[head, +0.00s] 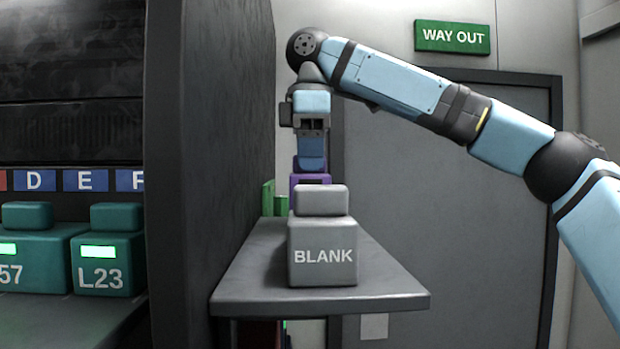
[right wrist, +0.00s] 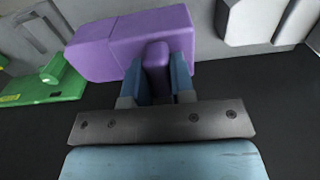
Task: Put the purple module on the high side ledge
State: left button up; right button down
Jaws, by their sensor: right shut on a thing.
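My right gripper (head: 312,163) points down over the side ledge (head: 385,288), behind the grey BLANK module. It is shut on the purple module (head: 309,180), of which only the top shows above the BLANK module in the head view. In the right wrist view the purple module (right wrist: 150,35) shows larger, with its narrow grip between the two blue fingers (right wrist: 158,78). Whether its underside touches the ledge is hidden. My left gripper is not in view.
The grey BLANK module (head: 322,255) stands at the ledge's front. A green object (head: 268,199) is at the ledge's back left and shows in the right wrist view (right wrist: 50,85). A dark cabinet wall (head: 212,120) borders the left; teal modules (head: 107,262) sit beyond it.

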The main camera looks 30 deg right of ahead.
aim_at(311, 173)
notch_tip(311, 173, down, 2)
jog(key=shift+s+f, duration=0.1)
jog(key=shift+f, duration=0.55)
jog(key=c, duration=1)
grip_release()
jog(key=shift+o, duration=0.2)
notch_tip(311, 173, up, 11)
jog(key=shift+a, duration=0.1)
jog(key=shift+r, duration=0.55)
